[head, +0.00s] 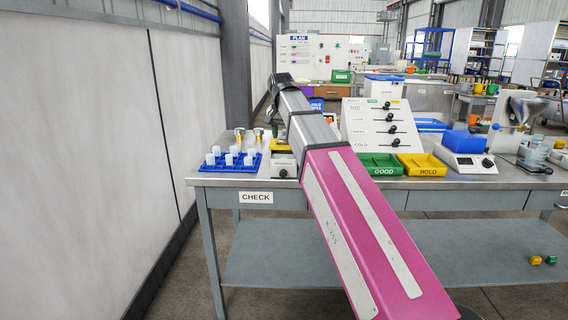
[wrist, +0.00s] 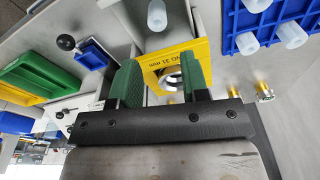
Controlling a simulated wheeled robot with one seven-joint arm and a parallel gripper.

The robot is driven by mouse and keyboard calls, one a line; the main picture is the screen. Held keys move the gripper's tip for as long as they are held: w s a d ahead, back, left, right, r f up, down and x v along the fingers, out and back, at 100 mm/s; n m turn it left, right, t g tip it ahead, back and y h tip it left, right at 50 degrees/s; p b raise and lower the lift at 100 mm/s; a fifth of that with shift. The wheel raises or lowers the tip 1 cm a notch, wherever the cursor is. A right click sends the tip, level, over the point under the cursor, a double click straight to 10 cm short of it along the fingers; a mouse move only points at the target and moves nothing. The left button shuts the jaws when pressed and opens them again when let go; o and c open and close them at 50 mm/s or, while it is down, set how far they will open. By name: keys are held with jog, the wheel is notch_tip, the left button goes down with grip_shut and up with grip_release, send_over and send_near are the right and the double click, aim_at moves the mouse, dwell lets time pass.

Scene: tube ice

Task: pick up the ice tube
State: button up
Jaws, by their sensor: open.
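Several ice tubes, short whitish translucent cylinders, stand at the blue rack (head: 222,168) at the left of the bench in the head view. In the wrist view, part of this blue rack (wrist: 230,42) shows at the upper right, with white tubes (wrist: 292,35) at it. One ice tube (wrist: 157,15) shows at the top middle, over a grey surface beyond a yellow ring gauge. My gripper (wrist: 160,76) is open, its green-faced fingers apart and no tube between them. The yellow gauge lies behind the fingers. In the head view my fingers cannot be made out.
A green GOOD tray (head: 382,162) and a yellow HOLD tray (head: 420,165) stand right of my arm. A sloped panel with sliders (head: 375,122) stands behind them. Brass fittings (wrist: 264,96) stand near the rack. A blue-topped scale (head: 465,150) is farther right.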

jog(key=f, duration=0.6)
jog(key=w+f, duration=0.1)
jog(key=f, duration=0.3)
jog(key=shift+d, duration=0.3)
jog(key=c, duration=0.7)
jog(key=shift+c, duration=0.2)
